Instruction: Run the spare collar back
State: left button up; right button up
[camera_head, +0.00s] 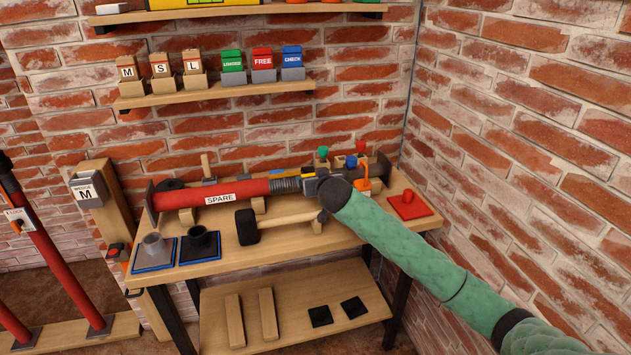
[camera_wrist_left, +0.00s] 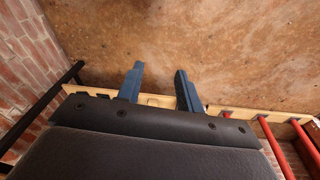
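The spare prop (camera_head: 235,193), a red tube labelled SPARE, lies on wooden supports along the workbench. Its grey threaded part (camera_head: 285,185) shows at the tube's right end. My right gripper (camera_head: 313,184) comes in from the right and is at the right end of this thread. The gripper and wrist cover whatever is there, so the collar is not clearly seen, nor whether the fingers grip it. My left gripper (camera_wrist_left: 160,85) shows only in the left wrist view. Its two blue fingers are apart, with nothing between them, above the brown floor.
A mallet (camera_head: 247,227) lies in front of the spare. Two socket bases (camera_head: 154,251) stand at the bench's front left. A red pad (camera_head: 409,206) lies at right. A red prop (camera_head: 45,250) leans at far left.

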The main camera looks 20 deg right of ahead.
jog(key=shift+s+f, duration=0.1)
jog(key=shift+f, duration=0.2)
jog(key=shift+b, duration=0.3)
pick_arm(q)
jog(key=w+d+f+t+h+b, duration=0.1)
jog(key=w+d+f+b, duration=0.1)
jog(key=d+f, duration=0.3)
jog(key=shift+d+f+m+t+h+b, duration=0.2)
jog(key=shift+f+m+t+h+b, duration=0.1)
jog(key=shift+b, duration=0.55)
pick_arm(e)
jog(key=shift+s+f+t, duration=0.4)
jog(key=shift+f+t, duration=0.3)
jog(key=shift+t, duration=0.2)
jog(key=o, duration=1.3)
jog(key=shift+r, duration=0.1)
jog(key=shift+s, duration=0.1)
